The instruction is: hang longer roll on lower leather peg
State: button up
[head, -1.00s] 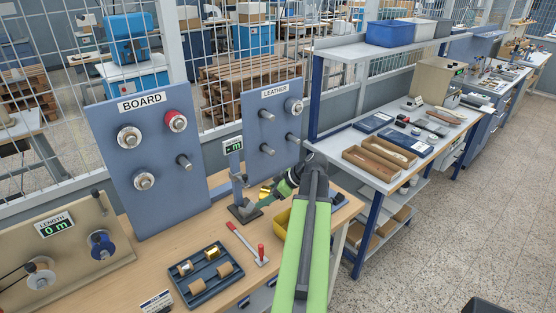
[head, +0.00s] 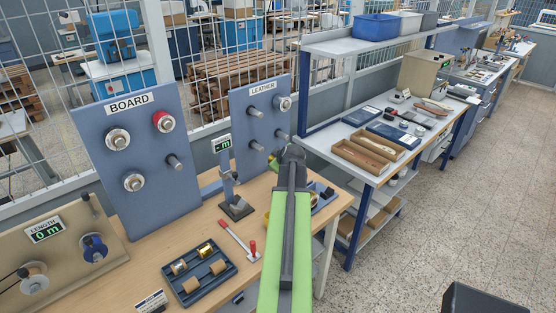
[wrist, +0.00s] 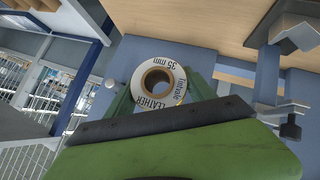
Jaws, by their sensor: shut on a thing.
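My gripper (wrist: 158,95) is shut on a roll (wrist: 140,90) labelled LEATHER 35 mm, with its open core facing the wrist camera. That board has bare pegs at upper left (head: 252,112), lower left (head: 257,146) and lower right (head: 282,134). A silvery roll (head: 284,103) hangs at its upper right. I cannot tell the held roll's length or its gap to the pegs.
The BOARD panel (head: 150,195) with several rolls stands at left. A measuring stand (head: 236,206), a red-handled tool (head: 240,240) and a dark tray (head: 207,285) of small rolls are on the bench. A shelved table (head: 390,178) stands at right.

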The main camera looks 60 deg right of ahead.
aim_at(257, 146)
dwell(0.3)
jog(key=shift+w+d, duration=0.3)
jog(key=shift+w, duration=0.6)
jog(key=shift+w+d, duration=0.25)
jog(key=shift+w, duration=0.7)
jog(key=shift+w+d, duration=0.3)
jog(key=shift+w, duration=0.6)
jog(key=shift+w+d, duration=0.4)
jog(key=shift+w, duration=0.75)
jog(key=shift+w+d, duration=0.35)
jog(key=shift+w, duration=0.8)
jog(key=shift+w+d, duration=0.4)
jog(key=shift+w, duration=0.75)
jog(key=o, duration=1.6)
jog(key=shift+r, duration=0.1)
jog(key=shift+r, duration=0.1)
